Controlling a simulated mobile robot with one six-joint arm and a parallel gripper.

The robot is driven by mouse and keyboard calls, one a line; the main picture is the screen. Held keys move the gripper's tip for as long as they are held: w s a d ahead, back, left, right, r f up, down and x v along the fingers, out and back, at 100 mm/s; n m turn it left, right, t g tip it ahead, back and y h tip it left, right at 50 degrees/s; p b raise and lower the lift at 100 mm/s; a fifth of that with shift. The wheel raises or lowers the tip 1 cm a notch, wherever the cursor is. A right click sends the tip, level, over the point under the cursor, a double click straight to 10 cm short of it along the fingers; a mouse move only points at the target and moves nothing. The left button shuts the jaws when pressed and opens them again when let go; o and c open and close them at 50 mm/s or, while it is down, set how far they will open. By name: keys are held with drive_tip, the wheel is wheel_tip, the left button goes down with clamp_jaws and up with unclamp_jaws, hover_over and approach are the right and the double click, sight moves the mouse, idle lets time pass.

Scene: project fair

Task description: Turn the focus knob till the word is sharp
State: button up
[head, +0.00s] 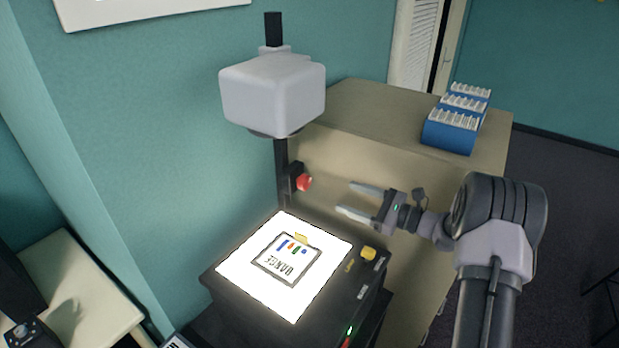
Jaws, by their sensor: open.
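An overhead projector stands in front of the teal wall. Its black base (336,312) has a brightly lit white stage (243,272). A framed slide (265,264) on the stage carries a word, which looks like "DANCE" upside down, and coloured marks. A black post (281,170) rises behind the stage to the grey projector head (272,95). A red knob (304,182) sits on the post below the head. My gripper (364,200) is open and empty, to the right of the red knob and apart from it, its fingers pointing left. The projected word is not in view.
A beige cabinet (370,110) stands behind, with blue boxes (449,137) of white cards on top. A yellow button (368,253) is on the base's right edge. A pale table (75,290) is at lower left. A white board (130,12) hangs on the wall. The space between gripper and knob looks clear.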

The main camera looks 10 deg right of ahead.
sight(308, 183)
drive_tip(key=x, duration=1.3)
drive_tip(key=shift+w, duration=0.1)
drive_tip(key=c, duration=1.4)
drive_tip(key=m, duration=0.5)
drive_tip(key=shift+m+p, duration=0.4)
drive_tip(key=o, duration=1.4)
drive_tip(key=shift+d+f, duration=0.1)
